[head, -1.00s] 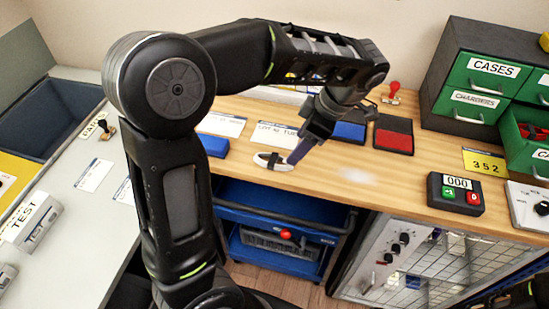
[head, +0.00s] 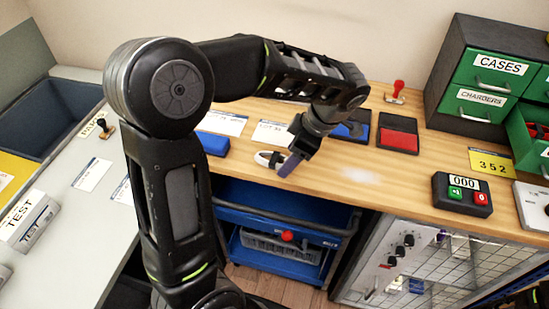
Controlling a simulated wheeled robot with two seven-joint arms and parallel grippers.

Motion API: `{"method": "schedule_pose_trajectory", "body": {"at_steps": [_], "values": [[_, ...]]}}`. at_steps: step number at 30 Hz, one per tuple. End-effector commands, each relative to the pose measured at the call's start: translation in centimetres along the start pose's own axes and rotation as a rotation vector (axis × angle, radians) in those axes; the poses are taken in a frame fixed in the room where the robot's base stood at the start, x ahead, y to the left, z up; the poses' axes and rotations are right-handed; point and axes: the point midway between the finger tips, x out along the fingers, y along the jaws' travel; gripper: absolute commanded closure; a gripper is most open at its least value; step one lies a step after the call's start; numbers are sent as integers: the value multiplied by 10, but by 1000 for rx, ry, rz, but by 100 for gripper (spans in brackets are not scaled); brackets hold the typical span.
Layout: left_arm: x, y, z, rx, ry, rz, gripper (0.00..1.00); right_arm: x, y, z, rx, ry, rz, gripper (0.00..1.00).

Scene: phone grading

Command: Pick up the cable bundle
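The cable bundle (head: 263,158) is a small white coil with a dark band, lying on the wooden worktop near its front edge. My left gripper (head: 288,167) points down right beside the bundle, at its right side, and covers part of it. Its fingers overlap in this view, so I cannot see a gap between them or whether they touch the bundle. The bundle appears to rest on the wood. My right gripper is not in view; only a dark piece of an arm shows at the lower right corner.
A blue pad (head: 213,144) lies left of the bundle. Behind are paper labels (head: 272,133), a blue ink pad (head: 352,131) and a red ink pad (head: 398,139). A counter box (head: 462,194) and green drawers (head: 483,104) stand right. A blue cart (head: 285,204) is below.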

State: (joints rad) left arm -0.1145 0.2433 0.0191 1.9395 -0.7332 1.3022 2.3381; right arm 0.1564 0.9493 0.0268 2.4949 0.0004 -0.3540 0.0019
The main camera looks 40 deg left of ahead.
Motion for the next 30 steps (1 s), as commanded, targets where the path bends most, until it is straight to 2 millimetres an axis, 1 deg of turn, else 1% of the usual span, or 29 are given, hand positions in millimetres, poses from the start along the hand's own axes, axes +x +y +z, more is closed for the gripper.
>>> {"method": "schedule_pose_trajectory", "body": {"at_steps": [1, 4, 20, 30], "values": [[4, -1, 0, 1, 1, -2, 35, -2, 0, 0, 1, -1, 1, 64], [7, 0, 0, 1, 0, 0, 35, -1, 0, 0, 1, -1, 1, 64], [7, 0, 0, 1, 0, 1, 35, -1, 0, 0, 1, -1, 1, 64], [7, 0, 0, 1, 0, 1, 62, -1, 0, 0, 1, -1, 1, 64]]}}
